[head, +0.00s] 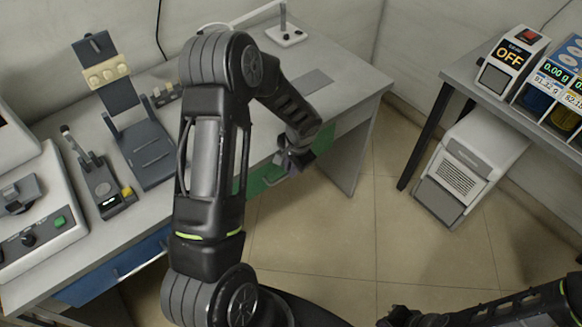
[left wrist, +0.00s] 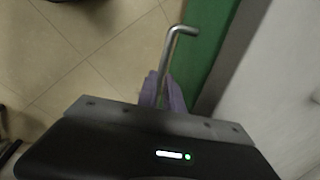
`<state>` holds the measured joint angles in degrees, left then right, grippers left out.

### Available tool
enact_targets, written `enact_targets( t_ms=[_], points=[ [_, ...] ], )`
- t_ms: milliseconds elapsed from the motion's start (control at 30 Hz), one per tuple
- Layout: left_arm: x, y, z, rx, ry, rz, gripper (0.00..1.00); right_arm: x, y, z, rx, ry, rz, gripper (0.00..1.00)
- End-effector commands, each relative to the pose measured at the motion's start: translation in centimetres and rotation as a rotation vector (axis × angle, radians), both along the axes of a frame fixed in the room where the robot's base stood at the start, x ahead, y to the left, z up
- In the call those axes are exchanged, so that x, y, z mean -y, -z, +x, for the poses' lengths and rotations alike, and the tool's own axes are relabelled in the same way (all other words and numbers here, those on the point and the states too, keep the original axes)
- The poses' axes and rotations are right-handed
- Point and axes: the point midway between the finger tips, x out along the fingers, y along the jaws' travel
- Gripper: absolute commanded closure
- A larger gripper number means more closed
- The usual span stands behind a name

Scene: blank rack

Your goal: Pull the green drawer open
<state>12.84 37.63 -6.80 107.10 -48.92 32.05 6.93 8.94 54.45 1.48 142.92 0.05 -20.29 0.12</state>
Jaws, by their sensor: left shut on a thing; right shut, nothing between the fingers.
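The green drawer (head: 337,152) is in the desk's front, just under the tabletop edge; my left arm hides part of it. No gap around its front shows. In the left wrist view its green front (left wrist: 206,45) runs along the right, with a bent metal bar handle (left wrist: 181,31) standing off it. My left gripper (head: 294,160) is at the drawer front. In the left wrist view its purplish fingers (left wrist: 163,93) are shut on the handle's bar.
The desk (head: 340,85) carries a phone-stand-like device (head: 130,120), a small dark device (head: 100,185) and a control box (head: 45,215). A blue drawer (head: 115,270) is at the left. The floor (head: 330,235) before the green drawer is clear. A white box unit (head: 470,165) stands at right.

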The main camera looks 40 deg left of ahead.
Motion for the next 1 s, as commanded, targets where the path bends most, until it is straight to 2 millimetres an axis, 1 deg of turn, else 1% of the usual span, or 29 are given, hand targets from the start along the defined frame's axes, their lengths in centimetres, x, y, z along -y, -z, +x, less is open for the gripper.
enact_targets(
  t_ms=[167, 267, 367, 567, 700, 900, 1000],
  points=[
    [1.6, 0.3, -0.4, 0.001, 0.004, -0.001, 1.0, 0.0, 1.0, 0.1, 0.003, -0.001, 0.002, 1.0],
    [3.1, 0.4, -0.8, 0.002, 0.005, -0.002, 1.0, -0.1, 1.9, 0.1, 0.004, -0.001, 0.003, 1.0],
    [5.0, 0.5, -1.4, 0.001, 0.007, -0.001, 1.0, -0.1, 3.0, 0.1, 0.005, 0.0, 0.002, 1.0],
    [9.9, 0.6, -2.9, 0.002, 0.008, -0.002, 1.0, 0.0, 5.6, 0.2, 0.006, 0.0, 0.002, 1.0],
    [13.6, 0.6, -4.0, 0.003, 0.009, -0.002, 1.0, 0.0, 7.4, 0.2, 0.008, 0.001, 0.002, 1.0],
    [18.6, 0.5, -5.6, 0.001, 0.007, -0.002, 1.0, 0.0, 9.3, 0.2, 0.009, 0.0, 0.002, 1.0],
    [20.6, 0.4, -6.2, 0.001, 0.006, -0.001, 1.0, 0.0, 10.0, 0.2, 0.009, 0.0, 0.002, 1.0]
  ],
)
